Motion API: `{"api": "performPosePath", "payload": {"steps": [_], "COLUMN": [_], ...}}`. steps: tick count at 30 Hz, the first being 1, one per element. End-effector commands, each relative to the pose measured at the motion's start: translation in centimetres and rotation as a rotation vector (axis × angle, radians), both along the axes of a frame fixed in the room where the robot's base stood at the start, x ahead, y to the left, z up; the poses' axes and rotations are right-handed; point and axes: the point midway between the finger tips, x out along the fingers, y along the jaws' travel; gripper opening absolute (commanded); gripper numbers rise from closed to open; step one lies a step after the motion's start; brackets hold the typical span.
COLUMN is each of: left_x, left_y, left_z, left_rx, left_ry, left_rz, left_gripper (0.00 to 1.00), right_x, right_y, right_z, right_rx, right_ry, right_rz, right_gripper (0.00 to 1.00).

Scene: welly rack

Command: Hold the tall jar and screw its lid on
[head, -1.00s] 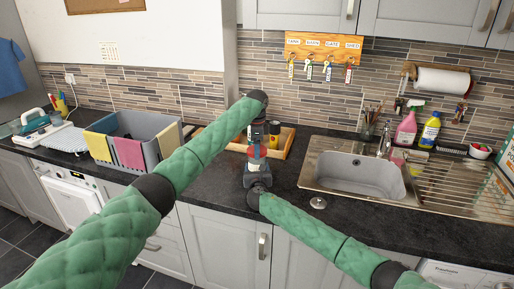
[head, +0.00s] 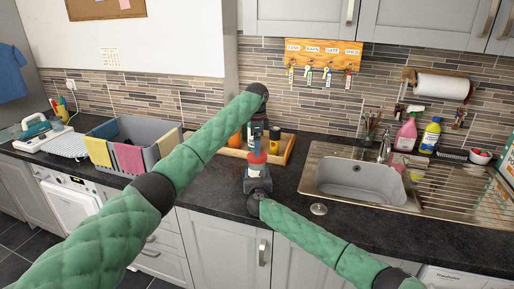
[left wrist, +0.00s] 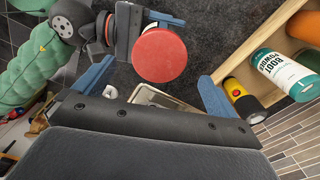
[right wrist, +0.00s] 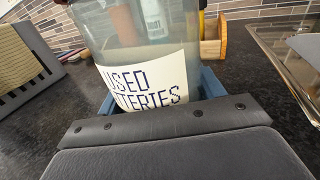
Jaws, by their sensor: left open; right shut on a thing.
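The tall jar (head: 255,171) is upright at the counter's front edge. The right wrist view shows its clear wall and its white "USED BATTERIES" label (right wrist: 146,78). My right gripper (head: 258,184) is shut around the jar's lower part. The red lid (head: 257,158) sits at the jar's top; the left wrist view shows its round top face (left wrist: 159,54). How far it is threaded cannot be told. My left gripper (left wrist: 154,86) is open and empty above the lid, its blue fingers apart and clear of it. In the head view my left arm hides part of that gripper.
A grey tub (head: 120,126) with cloths stands left, the sink (head: 360,178) right. A small metal disc (head: 319,208) lies on clear counter.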

Motion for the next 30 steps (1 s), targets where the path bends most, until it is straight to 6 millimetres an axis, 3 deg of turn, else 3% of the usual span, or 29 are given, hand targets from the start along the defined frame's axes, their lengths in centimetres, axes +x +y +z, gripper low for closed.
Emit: {"api": "performPosePath", "payload": {"steps": [8,20,30], "left_x": [0.1,1.8,1.3], "left_y": [0.0,2.5,2.5], "left_z": [0.4,6.1,5.7], "left_rx": [0.000,0.093,0.098], "left_ry": [-0.004,-0.077,-0.067], "left_rz": [0.000,-0.003,0.235], "left_gripper": [0.93,0.93,0.93], "right_x": [0.0,0.0,0.0], "right_y": [0.0,0.0,0.0], "right_z": [-0.1,-0.1,-0.1], "right_rx": [-0.001,-0.001,-0.001], "right_ry": [0.001,0.001,0.001], "right_rz": [0.000,0.000,0.000], "right_gripper": [0.03,0.03,0.03]}}
